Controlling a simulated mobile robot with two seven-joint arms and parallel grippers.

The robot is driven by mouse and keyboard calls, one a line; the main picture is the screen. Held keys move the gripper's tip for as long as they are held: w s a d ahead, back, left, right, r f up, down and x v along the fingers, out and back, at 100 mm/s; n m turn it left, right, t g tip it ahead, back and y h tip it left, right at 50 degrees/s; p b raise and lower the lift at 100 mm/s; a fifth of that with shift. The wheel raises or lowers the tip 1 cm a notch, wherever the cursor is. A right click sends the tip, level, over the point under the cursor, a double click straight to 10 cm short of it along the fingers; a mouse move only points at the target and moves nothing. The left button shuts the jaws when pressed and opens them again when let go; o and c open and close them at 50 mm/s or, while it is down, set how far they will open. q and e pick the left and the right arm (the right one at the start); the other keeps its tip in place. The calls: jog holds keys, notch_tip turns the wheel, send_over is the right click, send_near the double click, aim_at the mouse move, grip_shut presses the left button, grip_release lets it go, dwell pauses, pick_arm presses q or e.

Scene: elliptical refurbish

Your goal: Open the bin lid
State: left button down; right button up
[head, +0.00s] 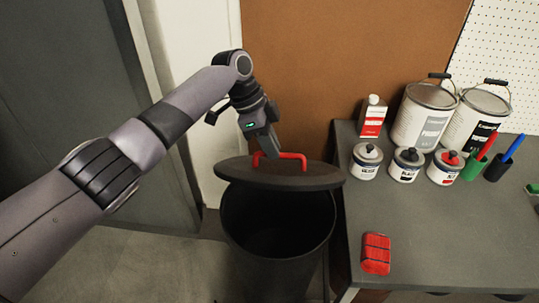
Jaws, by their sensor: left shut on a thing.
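The bin (278,245) is a dark round container standing on the floor left of the workbench. Its dark oval lid (240,174) is lifted above the bin's rim at the back, and much of the bin's dark inside shows. A red handle (296,155) stands on top of the lid. My left gripper (270,150) is shut on the red handle, reaching it from above. The lid's underside and the exact contact of the fingertips are hidden. My right gripper is not in view.
A grey workbench (440,245) stands at right, close to the bin. A brown panel (320,60) stands behind.

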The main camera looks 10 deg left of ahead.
pick_arm(q)
jog(key=shift+w+a+f, duration=0.1)
jog(key=shift+w+f, duration=0.05)
jog(key=shift+w, duration=0.2)
jog(key=c, duration=1.4)
grip_release()
jog(key=shift+f, duration=0.1)
jog(key=shift+o, duration=1.4)
jog(key=shift+w+f, duration=0.1)
jog(key=shift+w, duration=0.15)
jog(key=shift+r, duration=0.2)
jog(key=v, duration=0.7)
jog(key=shift+b, duration=0.3)
jog(key=shift+s, duration=0.15)
